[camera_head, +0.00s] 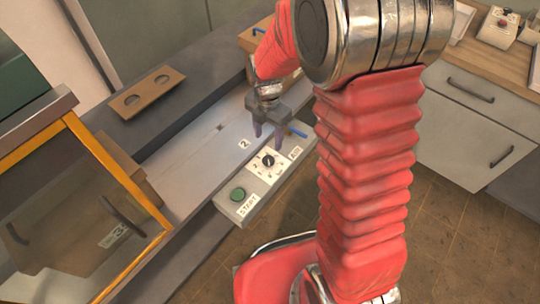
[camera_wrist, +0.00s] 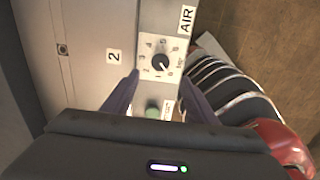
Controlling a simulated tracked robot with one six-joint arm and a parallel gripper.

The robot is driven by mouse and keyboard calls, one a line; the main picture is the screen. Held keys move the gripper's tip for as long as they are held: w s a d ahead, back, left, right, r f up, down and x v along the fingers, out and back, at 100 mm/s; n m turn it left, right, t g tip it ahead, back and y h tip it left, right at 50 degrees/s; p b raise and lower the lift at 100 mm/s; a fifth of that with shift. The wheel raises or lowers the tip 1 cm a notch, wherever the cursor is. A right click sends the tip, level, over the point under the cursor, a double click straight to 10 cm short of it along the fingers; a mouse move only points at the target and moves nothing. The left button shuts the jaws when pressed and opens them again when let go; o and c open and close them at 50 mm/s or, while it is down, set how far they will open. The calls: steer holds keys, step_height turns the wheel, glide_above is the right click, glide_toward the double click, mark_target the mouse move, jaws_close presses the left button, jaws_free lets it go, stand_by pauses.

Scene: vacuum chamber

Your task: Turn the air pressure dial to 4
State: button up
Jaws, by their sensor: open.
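The air pressure dial (camera_head: 267,160) is a small black knob on a white numbered plate, on the panel at the front of the grey bench. It also shows in the wrist view (camera_wrist: 160,62), under a label reading AIR. Its exact setting is too small to read surely. My gripper (camera_head: 268,138) is open and empty, pointing down close to the dial. In the wrist view its two purple fingers (camera_wrist: 159,77) stand spread to either side of the dial's lower part. I cannot tell whether they touch it.
A green START button (camera_head: 238,194) sits beside the dial; it also shows between the fingers in the wrist view (camera_wrist: 152,111). A yellow-framed glass cover (camera_head: 120,170) stands at left. A wooden block with two holes (camera_head: 147,92) lies on the bench. Drawers (camera_head: 470,90) stand at right.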

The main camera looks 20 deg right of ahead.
mark_target(268, 159)
step_height(268, 159, down, 11)
steer(key=shift+f, duration=0.15)
stand_by(0.4)
steer(key=shift+c, duration=0.3)
